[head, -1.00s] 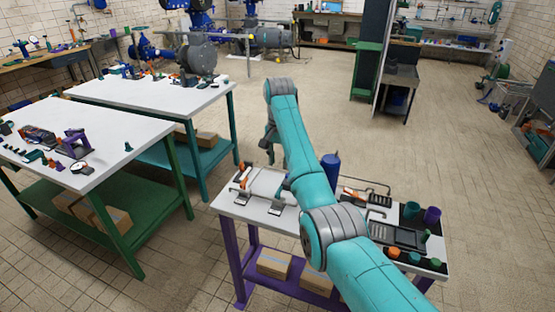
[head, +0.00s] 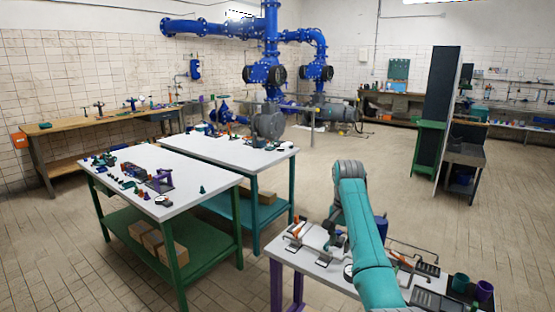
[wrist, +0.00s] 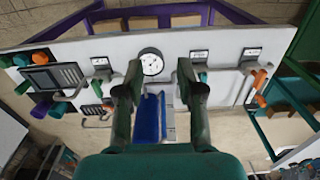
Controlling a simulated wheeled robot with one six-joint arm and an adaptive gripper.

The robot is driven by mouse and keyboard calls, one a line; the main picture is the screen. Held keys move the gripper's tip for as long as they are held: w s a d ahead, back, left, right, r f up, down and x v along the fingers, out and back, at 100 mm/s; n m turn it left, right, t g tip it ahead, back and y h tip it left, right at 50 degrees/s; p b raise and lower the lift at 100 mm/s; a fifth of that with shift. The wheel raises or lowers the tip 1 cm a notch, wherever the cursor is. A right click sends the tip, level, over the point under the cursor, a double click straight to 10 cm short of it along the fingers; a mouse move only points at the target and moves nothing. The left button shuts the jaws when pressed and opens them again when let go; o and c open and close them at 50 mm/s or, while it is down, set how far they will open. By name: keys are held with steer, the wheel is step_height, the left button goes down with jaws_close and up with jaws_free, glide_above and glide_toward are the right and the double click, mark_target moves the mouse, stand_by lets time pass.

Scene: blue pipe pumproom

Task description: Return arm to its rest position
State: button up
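My teal arm (head: 357,215) reaches out over the near white-topped bench (head: 312,266) with purple legs. In the head view my gripper is mostly hidden behind the arm. In the wrist view my gripper (wrist: 159,82) has its two dark green fingers spread wide, with nothing clasped between them. A round white gauge (wrist: 151,62) lies just past the fingertips in the wrist view.
The near bench also carries orange-handled tools (head: 297,226), a dark tray (head: 432,301) and a purple cup (head: 484,291). Two white-topped tables (head: 205,190) stand to the left. A tall dark cabinet (head: 440,110) stands at the back right. The tiled floor between is clear.

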steer(key=s+f+n+t, duration=0.15)
steer(key=s+f, duration=0.25)
steer(key=f, duration=1)
steer(key=s+f+t, duration=0.2)
steer(key=s+f, duration=0.2)
steer(key=f, duration=1)
steer(key=s+f+n+t, duration=0.1)
steer(key=s+f+t, duration=0.1)
steer(key=s+f, duration=0.6)
steer(key=s+f+n+t, duration=0.15)
steer(key=s+f, duration=0.35)
steer(key=s, duration=0.6)
steer(key=s+r+n+t, duration=0.1)
steer(key=s+r+t, duration=0.15)
steer(key=s, duration=0.95)
steer(key=s+r+n+t, duration=0.15)
steer(key=s+r, duration=0.25)
steer(key=s, duration=0.8)
steer(key=s+r+t, duration=0.2)
steer(key=s+r, duration=0.6)
steer(key=r, duration=0.3)
steer(key=s+r+n+t, duration=0.1)
steer(key=s+r, duration=0.7)
steer(key=r, duration=0.3)
steer(key=shift+a+r+t, duration=0.15)
steer(key=shift+r+t, duration=0.05)
steer(key=shift+t, duration=0.2)
